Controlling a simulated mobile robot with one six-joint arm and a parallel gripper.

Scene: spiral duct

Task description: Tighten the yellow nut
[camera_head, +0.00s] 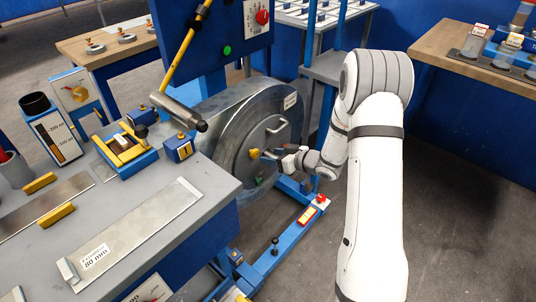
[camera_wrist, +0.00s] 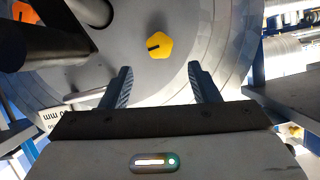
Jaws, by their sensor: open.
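The yellow nut (camera_head: 254,153) sits on the front face of the round grey metal drum (camera_head: 232,125), left of my gripper in the head view. In the wrist view the yellow nut (camera_wrist: 160,46) shows as a rounded, lobed knob with a dark slot line, beyond the fingertips and between their lines. My gripper (camera_wrist: 160,78) has its two dark ribbed fingers spread apart with nothing between them. In the head view my gripper (camera_head: 275,154) is small and points left at the nut; a gap between them is hard to judge.
A curved handle (camera_head: 277,125) stands out from the drum face above the nut. A grey workbench (camera_head: 150,215) with a metal strip and yellow-blue fixtures lies to the left. Blue floor rails with a red button (camera_head: 321,198) run below the drum. Open floor (camera_head: 460,210) is at right.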

